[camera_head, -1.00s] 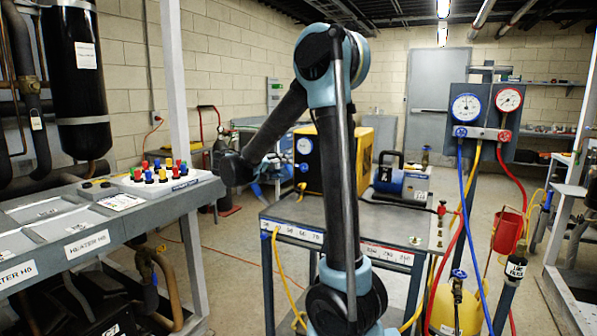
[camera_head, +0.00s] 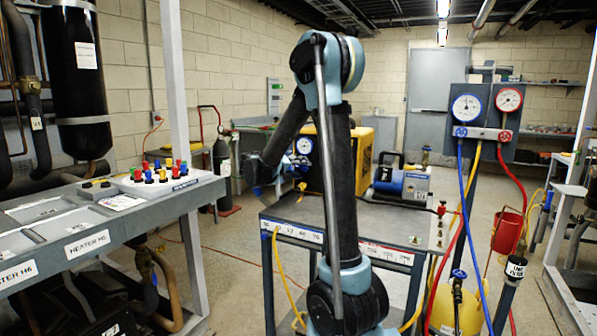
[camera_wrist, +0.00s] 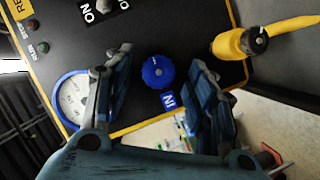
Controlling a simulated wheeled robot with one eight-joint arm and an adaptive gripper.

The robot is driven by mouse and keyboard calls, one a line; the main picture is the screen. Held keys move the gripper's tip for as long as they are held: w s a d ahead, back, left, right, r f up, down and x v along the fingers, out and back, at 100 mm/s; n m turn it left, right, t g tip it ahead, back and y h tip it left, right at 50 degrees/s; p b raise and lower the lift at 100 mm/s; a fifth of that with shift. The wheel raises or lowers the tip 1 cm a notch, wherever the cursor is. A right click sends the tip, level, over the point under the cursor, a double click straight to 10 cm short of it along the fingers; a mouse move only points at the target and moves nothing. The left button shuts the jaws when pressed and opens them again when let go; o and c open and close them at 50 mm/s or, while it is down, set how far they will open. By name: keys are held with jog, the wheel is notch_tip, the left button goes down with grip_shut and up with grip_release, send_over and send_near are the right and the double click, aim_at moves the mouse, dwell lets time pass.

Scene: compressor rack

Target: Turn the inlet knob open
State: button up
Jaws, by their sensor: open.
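The blue inlet knob (camera_wrist: 158,72) is round and ribbed, on the dark front panel of a black and yellow unit (camera_wrist: 190,20). A blue tag reading "IN" (camera_wrist: 168,100) sits beside it. My gripper (camera_wrist: 163,62) is open, with one finger on each side of the knob in the wrist view. Gaps show between the fingers and the knob, and no contact is visible. In the head view the unit (camera_head: 364,165) stands on the grey cart, partly behind my arm. The knob cannot be made out there.
In the wrist view, a blue-rimmed gauge (camera_wrist: 73,98) lies behind the left finger, and a yellow hose fitting (camera_wrist: 240,42) is at the upper right. An ON switch (camera_wrist: 103,5) is above. The cart (camera_head: 400,225) also holds a blue pump (camera_head: 402,182).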

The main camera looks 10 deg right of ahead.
jog(key=c, duration=1.1)
jog(key=shift+o, duration=0.2)
jog(key=n, duration=0.1)
jog(key=n+h, duration=0.1)
jog(key=n, duration=0.1)
jog(key=shift+a+f, duration=0.1)
jog(key=shift+f, duration=0.1)
jog(key=n, duration=0.1)
jog(key=n+h, duration=0.2)
jog(key=n, duration=0.1)
jog(key=shift+f+t, duration=0.25)
jog(key=shift+t, duration=0.15)
jog(key=n+t+h, duration=0.1)
jog(key=n, duration=0.3)
jog(key=shift+f+n, duration=0.15)
jog(key=shift+n, duration=0.25)
jog(key=shift+s+d+f+n+t, duration=0.1)
jog(key=shift+n+t, duration=0.55)
jog(key=shift+n, duration=0.5)
jog(key=shift+s+d+n+t, duration=0.1)
jog(key=shift+n+t, duration=0.55)
jog(key=shift+n, duration=0.5)
jog(key=shift+w, duration=0.1)
